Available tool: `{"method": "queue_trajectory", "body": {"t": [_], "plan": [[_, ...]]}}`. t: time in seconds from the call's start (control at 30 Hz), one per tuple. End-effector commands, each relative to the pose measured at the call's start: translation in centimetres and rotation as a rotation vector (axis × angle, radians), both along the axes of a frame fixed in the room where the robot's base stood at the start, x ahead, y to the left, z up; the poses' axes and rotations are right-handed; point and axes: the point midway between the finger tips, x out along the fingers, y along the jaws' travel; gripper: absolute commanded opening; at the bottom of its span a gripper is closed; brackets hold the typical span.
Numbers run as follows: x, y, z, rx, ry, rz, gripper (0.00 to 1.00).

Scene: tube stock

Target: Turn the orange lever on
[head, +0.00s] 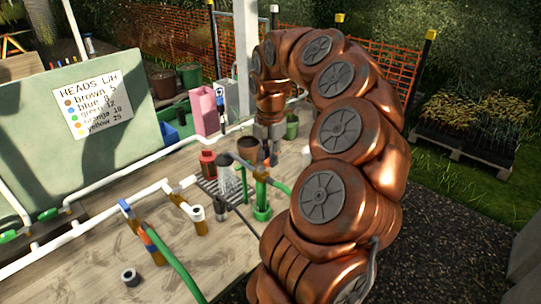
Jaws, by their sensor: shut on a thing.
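My copper-coloured arm arches over the bench, and my gripper (267,152) points down at the top of an upright green pipe (262,205). The fingers are small and dark here. They look closed on a small brownish-orange part at the pipe's top, which seems to be the orange lever; the fingers hide most of it, so its angle cannot be read. A grey spray head (225,160) just left of the gripper has a pale spray below it, over a dark slatted grate (212,188).
White pipes (110,178) cross the bench with brass-coloured fittings (175,197). A sign (92,113) lists colours with numbers. The bench's front (85,275) is mostly bare, with a dark ring (130,277).

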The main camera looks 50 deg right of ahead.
Motion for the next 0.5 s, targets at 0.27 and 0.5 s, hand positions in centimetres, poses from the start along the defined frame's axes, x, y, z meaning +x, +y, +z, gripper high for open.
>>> {"method": "queue_trajectory", "body": {"t": [0.27,0.5], "plan": [[-0.01,0.05,-0.04,0.001,0.001,0.000,0.00],[-0.01,0.03,-0.02,0.001,0.001,0.000,0.40]]}}
